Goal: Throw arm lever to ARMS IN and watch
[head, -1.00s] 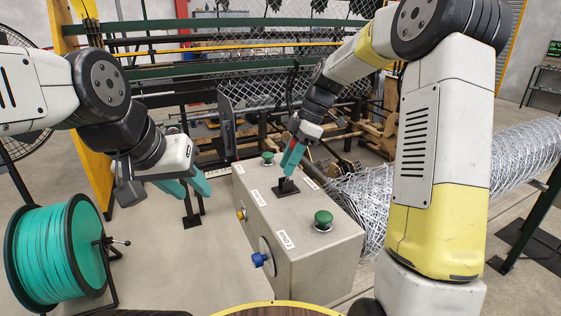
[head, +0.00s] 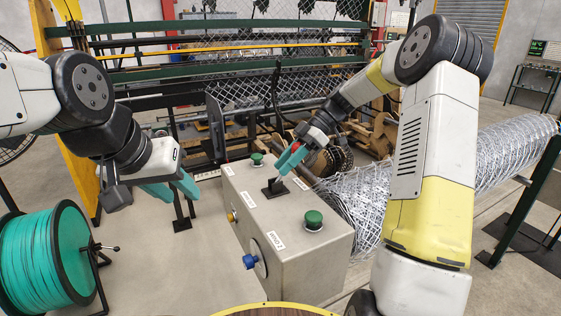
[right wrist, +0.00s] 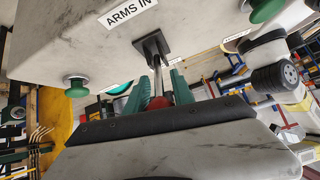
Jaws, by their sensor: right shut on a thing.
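The arm lever is a short shaft (right wrist: 157,84) with a red knob, rising from a black base (head: 274,188) on top of the grey control box (head: 300,255). My right gripper (head: 288,160) has its teal fingers shut on the lever. In the right wrist view the fingers (right wrist: 161,90) lie on either side of the shaft, with the red knob between them. An ARMS IN label (right wrist: 128,11) is beside the lever base. In the head view the lever leans toward the right and is partly hidden by the fingers. My left gripper (head: 172,190) is open and empty, left of the box.
Green buttons (head: 313,220), a blue knob (head: 250,261) and a yellow button (head: 232,217) are on the box. A teal wire spool (head: 45,260) stands at the left. The weaving machine (head: 230,60) is behind, and a chainlink roll (head: 460,165) lies at the right.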

